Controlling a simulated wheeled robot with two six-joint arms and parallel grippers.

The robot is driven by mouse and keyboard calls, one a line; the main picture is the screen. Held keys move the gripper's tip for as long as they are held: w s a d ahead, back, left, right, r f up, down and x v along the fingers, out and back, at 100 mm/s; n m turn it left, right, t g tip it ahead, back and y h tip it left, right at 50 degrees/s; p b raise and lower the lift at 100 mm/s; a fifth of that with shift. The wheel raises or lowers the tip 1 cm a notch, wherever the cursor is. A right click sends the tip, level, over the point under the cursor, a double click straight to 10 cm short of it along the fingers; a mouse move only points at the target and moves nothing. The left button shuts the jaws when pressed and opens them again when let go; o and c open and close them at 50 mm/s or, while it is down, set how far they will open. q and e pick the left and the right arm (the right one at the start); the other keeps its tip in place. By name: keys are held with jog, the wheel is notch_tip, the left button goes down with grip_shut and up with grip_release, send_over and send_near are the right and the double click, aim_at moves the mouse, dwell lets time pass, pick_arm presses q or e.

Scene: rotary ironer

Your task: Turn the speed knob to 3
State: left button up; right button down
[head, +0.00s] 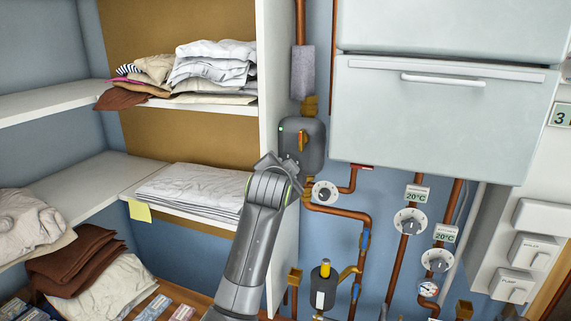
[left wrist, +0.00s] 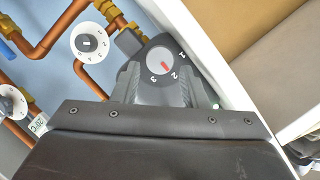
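The grey pump (head: 314,143) is mounted on the blue wall beside the shelf unit, with a green light on its upper left. Its speed knob (left wrist: 160,61) shows in the left wrist view as a light round dial with a red mark. Numbers 1, 2 and 3 are printed around it, and the red mark points toward 2. My left gripper (head: 276,162) is in front of the pump's lower left and hides the knob in the head view. In the left wrist view its fingers (left wrist: 165,90) are apart, with nothing between them. Contact with the pump cannot be told. My right gripper is not in view.
A white dial (head: 325,192) and copper pipes (head: 340,211) lie just below right of the pump. Two more dials (head: 410,221) are farther right. The white shelf side (head: 279,75) stands close on the left, with folded linen (head: 193,184) beside my arm.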

pick_arm(q)
jog(key=shift+p+x, duration=0.3)
jog(key=shift+x, duration=0.8)
jog(key=c, duration=0.7)
